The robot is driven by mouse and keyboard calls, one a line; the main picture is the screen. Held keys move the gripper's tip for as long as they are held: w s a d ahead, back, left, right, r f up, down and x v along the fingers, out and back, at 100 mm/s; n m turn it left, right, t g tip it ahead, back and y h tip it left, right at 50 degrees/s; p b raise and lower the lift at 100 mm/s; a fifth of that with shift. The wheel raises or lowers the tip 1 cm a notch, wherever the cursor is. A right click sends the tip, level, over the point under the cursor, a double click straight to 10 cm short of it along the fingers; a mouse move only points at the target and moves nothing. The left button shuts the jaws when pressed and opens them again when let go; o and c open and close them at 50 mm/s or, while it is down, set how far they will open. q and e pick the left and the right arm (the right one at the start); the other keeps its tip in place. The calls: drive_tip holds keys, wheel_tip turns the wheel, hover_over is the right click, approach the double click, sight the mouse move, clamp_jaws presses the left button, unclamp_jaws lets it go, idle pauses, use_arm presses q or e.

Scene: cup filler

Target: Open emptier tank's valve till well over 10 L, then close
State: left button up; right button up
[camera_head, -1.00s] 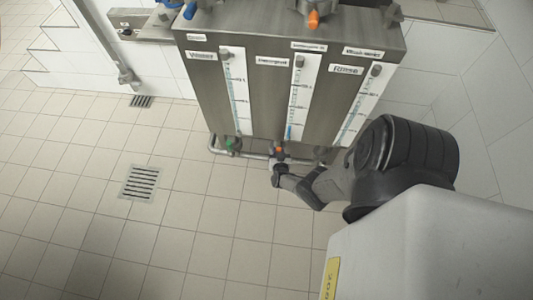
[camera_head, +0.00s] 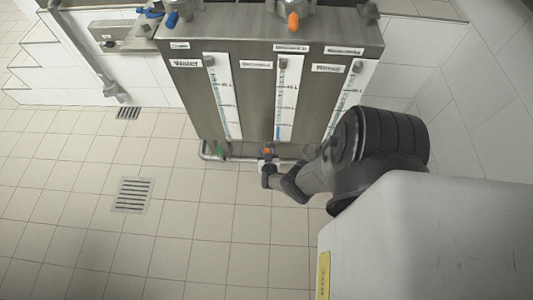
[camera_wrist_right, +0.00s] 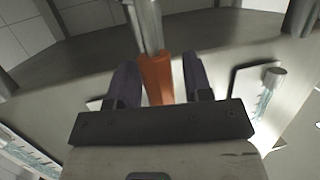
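A steel tank cabinet (camera_head: 255,120) carries three level gauges. The middle gauge (camera_head: 286,105) shows a short blue column near its bottom; the left gauge (camera_head: 224,100), beside a "Water" label, seems to show blue much higher. The right gauge (camera_head: 348,100) is partly behind my arm. An orange-handled valve (camera_head: 267,153) sits under the middle gauge. My right gripper (camera_head: 266,170) is at this valve. In the right wrist view, the orange handle (camera_wrist_right: 157,80) lies between my open fingers (camera_wrist_right: 161,82), with gaps on both sides. My left gripper is out of view.
A green-handled valve (camera_head: 220,150) is on the low pipe (camera_head: 206,153) to the left. Another orange handle (camera_head: 293,20) and a blue handle (camera_head: 171,19) are on top of the cabinet. The tiled floor (camera_head: 190,230) is clear around a floor drain (camera_head: 132,195).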

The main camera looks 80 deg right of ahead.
drive_tip(key=shift+o, duration=0.6)
drive_tip(key=shift+a, duration=0.1)
drive_tip(key=shift+s+a+r+p, duration=0.1)
drive_tip(key=shift+a+r+p, duration=0.1)
drive_tip(key=shift+p, duration=0.1)
drive_tip(key=p+v, duration=0.6)
drive_tip(key=v, duration=0.7)
drive_tip(key=shift+a+f, duration=0.1)
